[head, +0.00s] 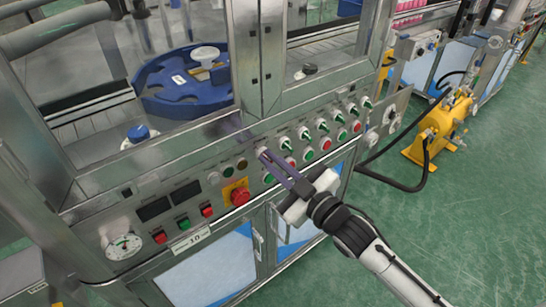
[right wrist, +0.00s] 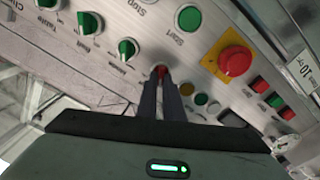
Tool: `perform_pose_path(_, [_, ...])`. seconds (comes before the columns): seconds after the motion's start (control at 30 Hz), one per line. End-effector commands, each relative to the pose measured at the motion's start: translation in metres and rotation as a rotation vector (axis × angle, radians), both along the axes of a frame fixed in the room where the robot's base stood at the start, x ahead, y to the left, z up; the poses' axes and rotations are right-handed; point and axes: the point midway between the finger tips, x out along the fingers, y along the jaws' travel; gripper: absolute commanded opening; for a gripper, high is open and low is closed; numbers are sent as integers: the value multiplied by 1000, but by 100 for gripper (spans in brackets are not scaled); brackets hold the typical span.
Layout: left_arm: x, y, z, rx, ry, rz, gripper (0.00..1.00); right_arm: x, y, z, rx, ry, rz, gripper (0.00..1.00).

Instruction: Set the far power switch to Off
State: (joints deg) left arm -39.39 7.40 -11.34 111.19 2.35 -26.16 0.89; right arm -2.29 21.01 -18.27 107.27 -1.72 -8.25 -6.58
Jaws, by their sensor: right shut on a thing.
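A row of selector switches with green knobs runs along the sloped metal panel (head: 190,208). The nearest fully visible one (head: 286,143) is just right of my right gripper in the head view; it also shows left of the fingertips in the right wrist view (right wrist: 127,48). My right gripper (head: 264,154) reaches the left end of this row. Its fingers (right wrist: 161,78) are shut on a small switch knob (right wrist: 161,69), showing as a bit of red between the tips. The fingers hide most of that knob, and its label and position cannot be read. My left gripper is not in view.
A red emergency stop on a yellow plate (head: 239,196) is left of my right gripper. Green and red push buttons (head: 290,162) lie close below the switches. A glass-walled enclosure with a blue turntable (head: 185,95) rises behind. A yellow pump (head: 440,125) stands at right.

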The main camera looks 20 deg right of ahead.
Motion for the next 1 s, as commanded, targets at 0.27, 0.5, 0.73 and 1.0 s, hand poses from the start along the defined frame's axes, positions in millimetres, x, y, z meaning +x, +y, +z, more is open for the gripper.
perform_pose_path(0.27, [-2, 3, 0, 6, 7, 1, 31, 0, 1, 1, -53, -22, 0, 0])
perform_pose_path(0.5, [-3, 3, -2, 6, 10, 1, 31, 0, 1, 0, -59, -24, 0, 0])
perform_pose_path(0.73, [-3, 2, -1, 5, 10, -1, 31, 0, 1, 0, -58, -24, 0, 17])
perform_pose_path(1.0, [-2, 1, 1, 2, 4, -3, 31, 0, 1, 0, -57, -22, 1, 26])
